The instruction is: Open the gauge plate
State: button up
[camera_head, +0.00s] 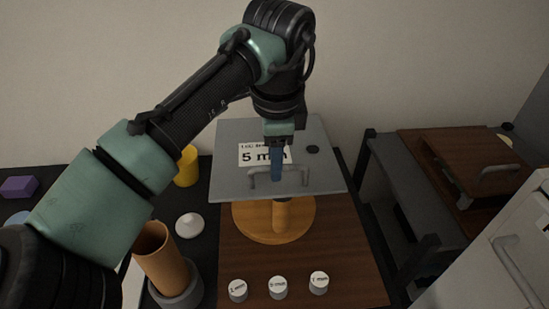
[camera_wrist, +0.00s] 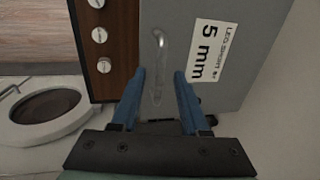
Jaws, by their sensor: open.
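The gauge plate (camera_head: 230,150) is a grey tilted panel with a white "5 mm" label and a bar handle (camera_head: 262,181) near its lower edge. It stands above a round wooden base with a short post (camera_head: 281,215). My gripper (camera_head: 277,180) is at the handle in the head view, its blue fingers partly hiding the handle and label. In the wrist view the plate (camera_wrist: 222,85) fills the upper right, and the handle (camera_wrist: 159,45) runs between the open fingers of my gripper (camera_wrist: 160,80). I cannot tell whether the fingers touch the handle.
Several white labelled knobs (camera_head: 278,287) sit along the front of the brown board (camera_head: 345,265). A white cabinet (camera_head: 505,250) is at right.

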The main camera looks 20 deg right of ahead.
jog(key=shift+f, duration=0.3)
grip_shut()
dwell(1.3)
